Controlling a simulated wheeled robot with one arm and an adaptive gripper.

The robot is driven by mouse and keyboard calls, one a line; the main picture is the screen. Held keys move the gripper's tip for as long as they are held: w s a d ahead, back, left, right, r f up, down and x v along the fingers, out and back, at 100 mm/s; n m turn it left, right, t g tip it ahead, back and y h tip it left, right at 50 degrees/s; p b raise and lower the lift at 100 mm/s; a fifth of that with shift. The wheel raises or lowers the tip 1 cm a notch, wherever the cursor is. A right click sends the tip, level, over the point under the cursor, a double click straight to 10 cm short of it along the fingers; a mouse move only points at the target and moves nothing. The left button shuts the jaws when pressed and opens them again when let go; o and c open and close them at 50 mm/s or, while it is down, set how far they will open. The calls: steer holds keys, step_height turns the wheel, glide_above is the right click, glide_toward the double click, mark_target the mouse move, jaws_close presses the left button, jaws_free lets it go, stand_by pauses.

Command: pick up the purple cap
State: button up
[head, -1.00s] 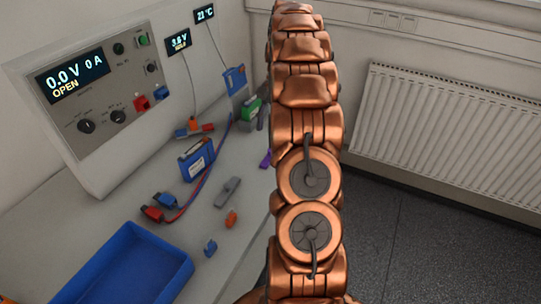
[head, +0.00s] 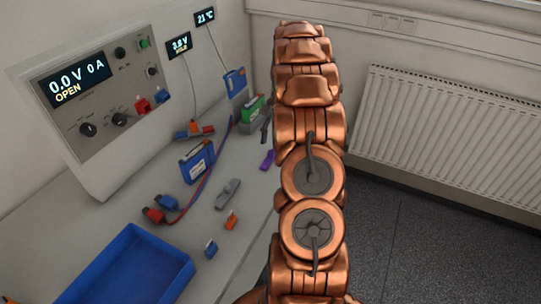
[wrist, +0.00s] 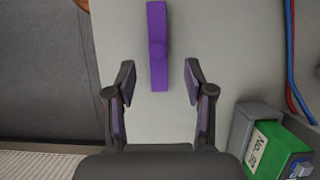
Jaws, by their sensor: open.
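The purple cap (wrist: 157,45) is a long, narrow bar with a round bump in its middle. It lies on the grey bench, ahead of my gripper in the wrist view. In the head view the purple cap (head: 267,160) shows just left of my arm, partly hidden by it. My gripper (wrist: 159,76) is open and empty. Its two dark fingers with purple pads stand apart, and the cap's near end reaches between the fingertips in the picture. I cannot tell the height between them. In the head view my arm hides most of the gripper.
A green battery in a grey holder (wrist: 240,128) stands close to the right finger. Red and blue cables (wrist: 291,60) run beyond it. The bench edge is left of the cap. A blue battery (head: 197,161), grey clip (head: 228,194), orange piece (head: 231,220) and blue tray (head: 178,288) share the bench.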

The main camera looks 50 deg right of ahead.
mark_target(271, 151)
steer(key=shift+s+a+f+p, duration=0.3)
steer(key=shift+a+f+p, duration=0.15)
steer(key=shift+f, duration=0.1)
steer(key=shift+p+x, duration=0.3)
steer(key=shift+x, duration=1)
steer(key=shift+c, duration=0.2)
steer(key=c, duration=0.9)
steer(key=shift+r, duration=0.1)
